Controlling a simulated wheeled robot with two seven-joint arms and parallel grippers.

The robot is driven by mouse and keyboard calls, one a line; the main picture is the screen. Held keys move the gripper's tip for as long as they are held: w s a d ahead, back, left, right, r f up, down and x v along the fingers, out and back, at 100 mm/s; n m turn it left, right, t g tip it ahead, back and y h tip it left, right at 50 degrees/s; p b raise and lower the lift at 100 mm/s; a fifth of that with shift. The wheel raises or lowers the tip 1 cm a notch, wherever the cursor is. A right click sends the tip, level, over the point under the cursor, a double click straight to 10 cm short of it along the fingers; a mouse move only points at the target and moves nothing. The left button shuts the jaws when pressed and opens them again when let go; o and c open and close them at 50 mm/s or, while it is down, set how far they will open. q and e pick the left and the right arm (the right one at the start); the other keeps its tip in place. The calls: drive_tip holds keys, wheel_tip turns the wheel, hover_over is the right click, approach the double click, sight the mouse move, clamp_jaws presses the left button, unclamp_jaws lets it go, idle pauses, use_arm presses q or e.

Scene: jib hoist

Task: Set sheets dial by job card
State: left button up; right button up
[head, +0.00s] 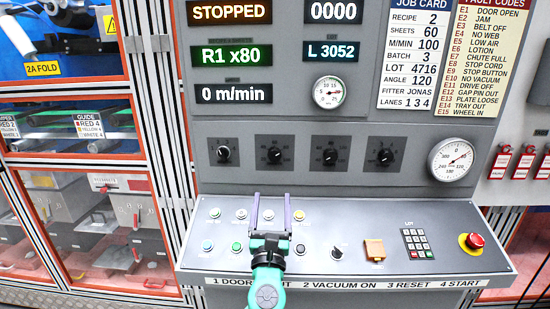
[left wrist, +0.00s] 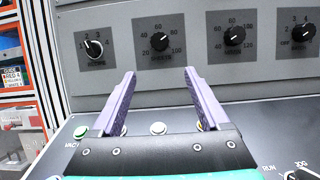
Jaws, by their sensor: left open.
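The job card (head: 411,60) at the upper right reads SHEETS 60, and a green display (head: 231,55) reads R1 x80. The sheets dial (head: 275,155) is a black knob on a dark plate, second from left in the dial row. It also shows in the left wrist view (left wrist: 159,41), with a scale from 20 to 100 and its white mark seeming to point up and right. My left gripper (head: 272,199) is open and empty, its two purple fingers below this dial and apart from it. The fingers (left wrist: 163,100) also show in the left wrist view. My right gripper is out of view.
Neighbouring dials are the recipe dial (head: 223,154), the speed dial (head: 330,156) and the batch dial (head: 385,157). The sloping console (head: 330,215) below carries several buttons, a keypad (head: 416,243) and a red emergency stop (head: 471,242). A round gauge (head: 451,160) stands at the right.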

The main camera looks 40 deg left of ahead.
use_arm(q)
wheel_tip(320, 180, up, 3)
drive_tip(key=p, duration=0.3)
approach(274, 157)
drive_tip(key=x, duration=0.4)
drive_tip(key=shift+w+r, duration=0.15)
drive_tip(key=shift+w, duration=0.05)
drive_tip(key=x, duration=0.3)
drive_tip(key=shift+w+a+p, duration=0.15)
drive_tip(key=shift+a+p, duration=0.1)
drive_tip(key=shift+p, duration=0.15)
drive_tip(key=shift+w+a, duration=0.1)
drive_tip(key=shift+w, duration=0.1)
drive_tip(key=shift+r, duration=0.1)
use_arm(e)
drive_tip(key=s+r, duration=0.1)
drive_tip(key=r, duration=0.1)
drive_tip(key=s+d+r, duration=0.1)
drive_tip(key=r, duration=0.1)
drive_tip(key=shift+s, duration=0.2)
